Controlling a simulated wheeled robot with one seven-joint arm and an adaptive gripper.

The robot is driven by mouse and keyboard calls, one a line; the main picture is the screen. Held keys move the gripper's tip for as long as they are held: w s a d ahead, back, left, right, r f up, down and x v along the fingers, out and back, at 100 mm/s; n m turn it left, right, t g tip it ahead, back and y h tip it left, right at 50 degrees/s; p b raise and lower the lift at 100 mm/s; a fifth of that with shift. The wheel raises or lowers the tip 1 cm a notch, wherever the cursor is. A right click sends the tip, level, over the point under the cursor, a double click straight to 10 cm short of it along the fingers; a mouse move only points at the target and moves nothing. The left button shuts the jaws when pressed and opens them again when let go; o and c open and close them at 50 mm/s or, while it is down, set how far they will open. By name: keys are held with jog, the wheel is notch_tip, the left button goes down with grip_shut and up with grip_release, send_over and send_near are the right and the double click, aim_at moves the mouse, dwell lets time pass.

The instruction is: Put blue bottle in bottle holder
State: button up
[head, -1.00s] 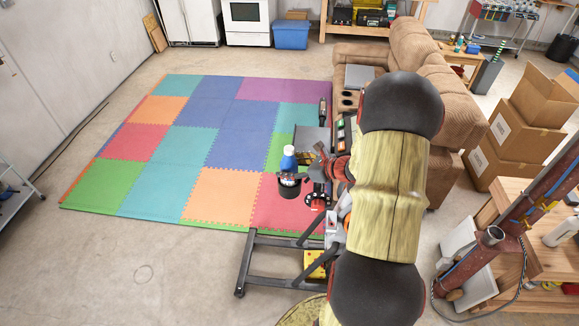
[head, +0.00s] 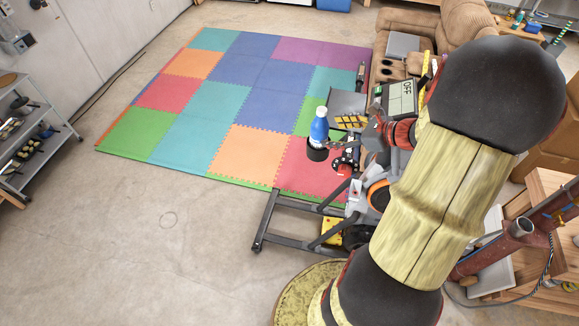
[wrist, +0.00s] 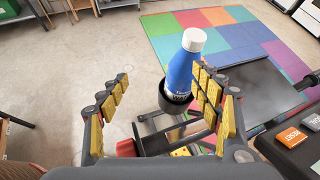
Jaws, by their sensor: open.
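The blue bottle (head: 319,128) with a white cap stands upright, its base inside the black round bottle holder (head: 317,153). In the wrist view the bottle (wrist: 182,68) shows beyond my fingers, with the holder rim (wrist: 174,104) around its lower end. My gripper (wrist: 158,105) is open, its yellow-padded fingers spread with nothing held between them. The right finger overlaps part of the holder in that view. In the head view my gripper (head: 350,122) is just right of the bottle; whether it touches the bottle cannot be told.
An exercise bike frame (head: 290,237) stands below and right of the holder, with a console screen (head: 402,97) beside my arm. A brown recliner (head: 425,28) is at the back right. Coloured floor mats (head: 225,105) and bare floor lie open to the left.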

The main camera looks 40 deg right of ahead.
jog(key=s+a+r+n+g+y, duration=0.1)
jog(key=a+r+n+g, duration=0.2)
jog(key=a+n, duration=0.5)
jog(key=a+r+n+g+y, duration=0.1)
jog(key=a+r+n+g, duration=0.3)
jog(key=a, duration=0.8)
jog(key=s+a+r+n+h, duration=0.2)
jog(key=s+a+r+n, duration=0.1)
jog(key=n, duration=0.6)
jog(key=s+a+r+n+t+h, duration=0.1)
jog(key=s+a+r+n+h, duration=0.2)
jog(key=s+a+n, duration=0.3)
jog(key=shift+s+r+n+t+h, duration=0.15)
jog(key=shift+s+n+t+h, duration=0.15)
jog(key=shift+s+n, duration=1.25)
jog(key=shift+w+a+n, duration=0.1)
jog(key=shift+w+n, duration=0.35)
jog(key=shift+w, duration=0.05)
